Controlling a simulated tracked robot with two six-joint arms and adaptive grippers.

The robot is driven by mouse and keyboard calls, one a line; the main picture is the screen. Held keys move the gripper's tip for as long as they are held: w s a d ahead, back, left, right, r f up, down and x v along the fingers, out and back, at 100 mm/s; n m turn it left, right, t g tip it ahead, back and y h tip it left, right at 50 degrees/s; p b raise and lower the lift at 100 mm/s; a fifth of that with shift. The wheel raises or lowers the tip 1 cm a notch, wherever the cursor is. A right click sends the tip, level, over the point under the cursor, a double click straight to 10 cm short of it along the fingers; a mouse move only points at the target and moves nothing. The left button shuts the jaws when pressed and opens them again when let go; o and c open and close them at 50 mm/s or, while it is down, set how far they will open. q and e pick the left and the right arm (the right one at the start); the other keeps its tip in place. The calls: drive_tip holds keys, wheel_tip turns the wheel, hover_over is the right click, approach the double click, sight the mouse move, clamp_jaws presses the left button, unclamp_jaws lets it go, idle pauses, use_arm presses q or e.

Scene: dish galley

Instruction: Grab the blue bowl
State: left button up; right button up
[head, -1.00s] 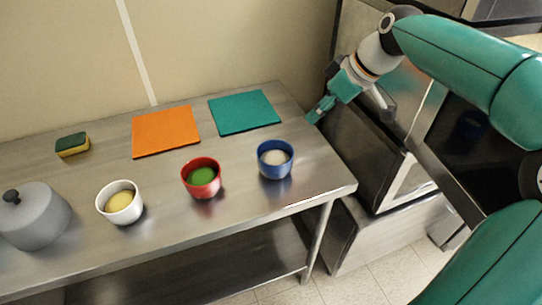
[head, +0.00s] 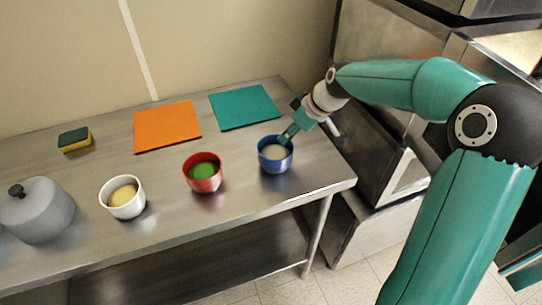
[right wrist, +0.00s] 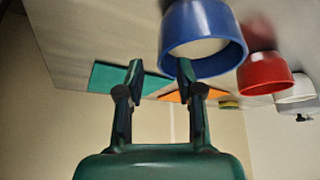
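The blue bowl (head: 275,161) stands upright on the steel table near its right end, with something pale inside. It also shows in the right wrist view (right wrist: 200,30), just beyond the fingertips. My right gripper (head: 285,140) is at the bowl's upper right rim in the head view. In the right wrist view the right gripper (right wrist: 160,72) has its two fingers apart with nothing held between them. One fingertip lies close to the bowl's rim; I cannot tell whether it touches. My left gripper is not in view.
A red bowl (head: 203,180) with green contents stands left of the blue bowl, then a white bowl (head: 131,209) and a grey lidded pot (head: 40,212). Teal (head: 243,107) and orange (head: 166,127) mats and a sponge (head: 75,140) lie behind.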

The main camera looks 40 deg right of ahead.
drive_tip(key=shift+x, duration=1.1)
clamp_jaws()
drive_tip(key=shift+w, duration=0.1)
